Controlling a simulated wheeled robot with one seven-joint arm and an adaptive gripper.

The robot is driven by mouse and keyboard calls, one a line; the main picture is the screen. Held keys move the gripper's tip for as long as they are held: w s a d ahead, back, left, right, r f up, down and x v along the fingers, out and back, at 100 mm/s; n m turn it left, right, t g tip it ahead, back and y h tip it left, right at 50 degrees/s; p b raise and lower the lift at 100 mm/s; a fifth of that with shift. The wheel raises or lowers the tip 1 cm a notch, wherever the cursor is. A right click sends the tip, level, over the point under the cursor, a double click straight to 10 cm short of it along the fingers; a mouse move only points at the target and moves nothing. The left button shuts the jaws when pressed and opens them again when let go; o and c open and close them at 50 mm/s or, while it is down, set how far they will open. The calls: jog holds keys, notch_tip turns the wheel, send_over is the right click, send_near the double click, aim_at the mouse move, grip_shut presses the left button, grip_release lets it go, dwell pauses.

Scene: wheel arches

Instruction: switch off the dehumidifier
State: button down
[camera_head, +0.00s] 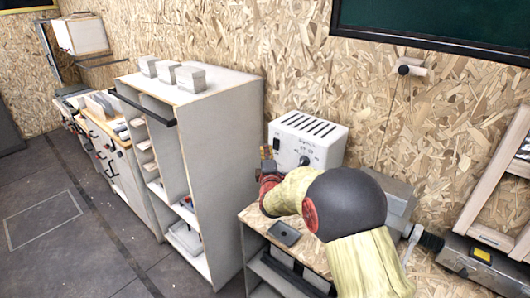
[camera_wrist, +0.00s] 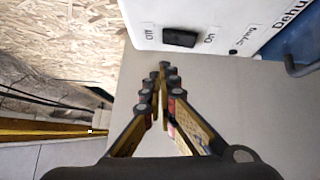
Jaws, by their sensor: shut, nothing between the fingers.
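The dehumidifier (camera_head: 318,134) is a white box with slots on top and a dark round knob on its front. It stands on a wooden-topped cabinet against the chipboard wall. In the wrist view its white front (camera_wrist: 215,12) shows a black rocker switch (camera_wrist: 180,38) between the labels "Off" and "On". I cannot tell which way the rocker is pressed. My gripper (camera_head: 267,153) is in front of the box's left side. In the wrist view its fingertips (camera_wrist: 165,68) are together and empty, just below the switch, with a small apparent gap.
A tall white shelf unit (camera_head: 225,175) stands close on the left, with grey blocks on top. A dark flat object (camera_head: 284,231) lies on the cabinet top (camera_head: 258,221). A grey metal box (camera_head: 398,192) is at the right. The floor at left is clear.

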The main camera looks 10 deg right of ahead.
jog(key=s+a+p, duration=0.1)
jog(key=s, duration=0.8)
jog(key=shift+s+a+r+p, duration=0.2)
jog(key=shift+r+p, duration=0.1)
jog(key=shift+r, duration=0.15)
